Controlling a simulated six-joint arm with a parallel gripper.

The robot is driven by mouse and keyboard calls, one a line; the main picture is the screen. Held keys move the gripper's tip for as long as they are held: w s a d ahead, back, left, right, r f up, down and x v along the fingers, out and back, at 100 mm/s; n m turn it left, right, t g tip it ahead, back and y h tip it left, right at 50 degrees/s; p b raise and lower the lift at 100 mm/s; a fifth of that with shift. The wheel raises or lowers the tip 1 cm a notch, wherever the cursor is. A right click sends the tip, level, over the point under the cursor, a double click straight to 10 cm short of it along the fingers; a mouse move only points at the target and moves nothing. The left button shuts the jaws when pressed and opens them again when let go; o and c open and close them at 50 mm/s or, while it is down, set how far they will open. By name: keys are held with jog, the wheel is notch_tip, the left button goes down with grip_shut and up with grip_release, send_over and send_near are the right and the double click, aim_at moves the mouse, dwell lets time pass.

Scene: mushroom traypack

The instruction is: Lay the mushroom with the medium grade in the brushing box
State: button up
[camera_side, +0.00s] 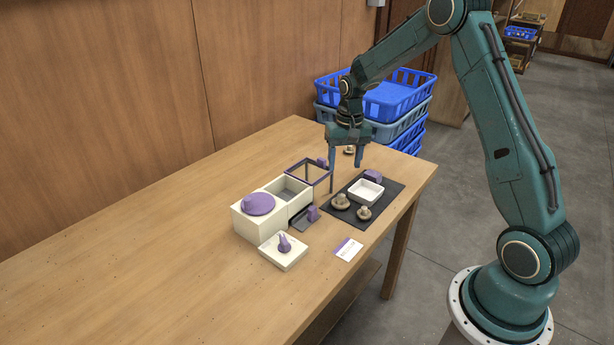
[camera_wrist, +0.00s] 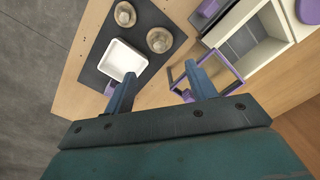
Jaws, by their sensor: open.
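Three brown mushrooms are in the side view. A larger one (camera_side: 340,201) and a smaller one (camera_side: 364,213) are on the dark mat before the white tray; both show in the wrist view, larger (camera_wrist: 159,39) and smaller (camera_wrist: 125,14). A third (camera_side: 349,150) is behind my gripper, partly hidden. I cannot tell for certain which is medium. The cream box (camera_side: 270,187) has an open, empty-looking compartment and a purple round knob; its compartment shows in the wrist view (camera_wrist: 250,45). My gripper (camera_side: 345,178) is open and empty, pointing down above the mat's back left edge.
The white tray (camera_side: 366,190) is empty on the dark mat (camera_side: 393,195). A cream block with a purple knob (camera_side: 284,250) and a label card (camera_side: 348,249) lie in front. The table's left is clear.

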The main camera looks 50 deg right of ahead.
jog(key=shift+r, duration=0.1)
dwell(0.3)
jog(key=s+a+r+n+t, duration=0.1)
jog(key=s+a+r+n, duration=0.1)
jog(key=s+a+r, duration=0.45)
jog(key=s+a+r+n+t, duration=0.1)
jog(key=s+a+r, duration=0.25)
jog(key=r, duration=0.55)
jog(key=s+a+r+n+t, duration=0.1)
jog(key=s+a, duration=0.3)
jog(key=s, duration=0.4)
jog(key=s+a+r+n+t, duration=0.2)
jog(key=s+a+r+n, duration=0.1)
jog(key=s, duration=0.6)
jog(key=shift+a+r, duration=0.15)
jog(key=shift+a, duration=0.55)
jog(key=shift+o, duration=1.6)
